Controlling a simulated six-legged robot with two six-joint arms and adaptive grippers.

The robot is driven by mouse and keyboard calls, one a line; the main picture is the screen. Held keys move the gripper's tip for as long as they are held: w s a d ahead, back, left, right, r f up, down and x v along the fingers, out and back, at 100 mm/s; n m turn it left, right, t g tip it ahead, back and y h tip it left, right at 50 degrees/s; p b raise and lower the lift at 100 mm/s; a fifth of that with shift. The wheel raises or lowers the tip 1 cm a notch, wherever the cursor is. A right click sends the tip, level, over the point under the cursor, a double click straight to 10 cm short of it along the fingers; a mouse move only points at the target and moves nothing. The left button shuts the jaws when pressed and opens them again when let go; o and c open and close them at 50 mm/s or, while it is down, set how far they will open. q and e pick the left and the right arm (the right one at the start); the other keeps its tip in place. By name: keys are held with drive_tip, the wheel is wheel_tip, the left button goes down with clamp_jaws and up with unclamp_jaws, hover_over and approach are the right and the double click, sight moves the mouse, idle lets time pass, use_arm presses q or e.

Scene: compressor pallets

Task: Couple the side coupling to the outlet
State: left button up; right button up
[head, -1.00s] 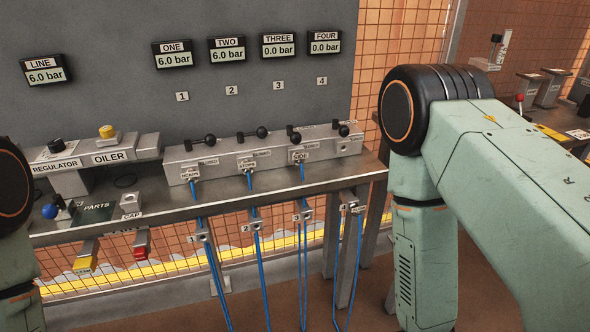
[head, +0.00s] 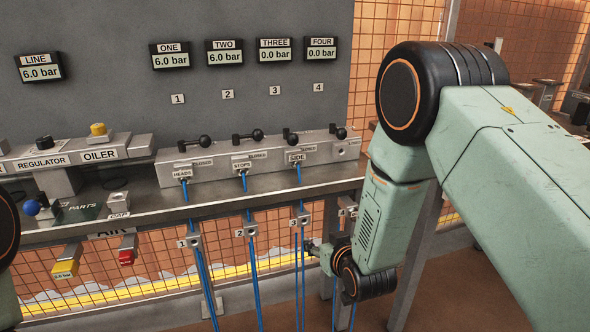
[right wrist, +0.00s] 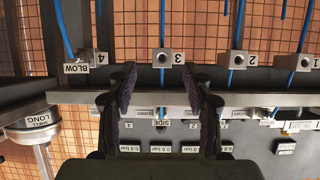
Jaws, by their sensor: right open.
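The side coupling (head: 298,165), with its SIDE tag (head: 297,157), is at the front of the grey manifold block (head: 220,162) below valve three. Its blue hose (head: 299,190) runs down past holder 3 (head: 303,219). I cannot tell whether the coupling is fully seated in the outlet. My right gripper (head: 311,246) is below and just right of holder 3, partly hidden by my wrist. In the right wrist view, the right gripper (right wrist: 160,90) is open and empty, its fingers either side of the hose line, with holder 3 (right wrist: 162,57) ahead. My left gripper is out of view.
Display THREE (head: 275,51) and display FOUR (head: 321,48) read 0.0 bar; ONE and TWO read 6.0. Holder 2 (head: 250,229) and its hose stand left of my right gripper. The bench edge (head: 150,222) runs above it. A BLOW tag (right wrist: 76,68) is beside holder 4.

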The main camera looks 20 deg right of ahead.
sight(298, 165)
drive_tip(key=w+r+t+b, duration=0.2)
drive_tip(key=w+r+t, duration=0.3)
drive_tip(key=w+r, duration=0.4)
wheel_tip(298, 165, up, 3)
drive_tip(key=shift+a+f, duration=0.15)
drive_tip(key=shift+a, duration=0.15)
drive_tip(key=shift+w+d+f, duration=0.1)
drive_tip(key=shift+w, duration=0.15)
drive_tip(key=w+b, duration=0.3)
drive_tip(key=w, duration=0.4)
drive_tip(key=shift+w+a+b, duration=0.2)
drive_tip(key=shift+b, duration=0.2)
drive_tip(key=shift+w, duration=0.65)
clamp_jaws()
idle(0.5)
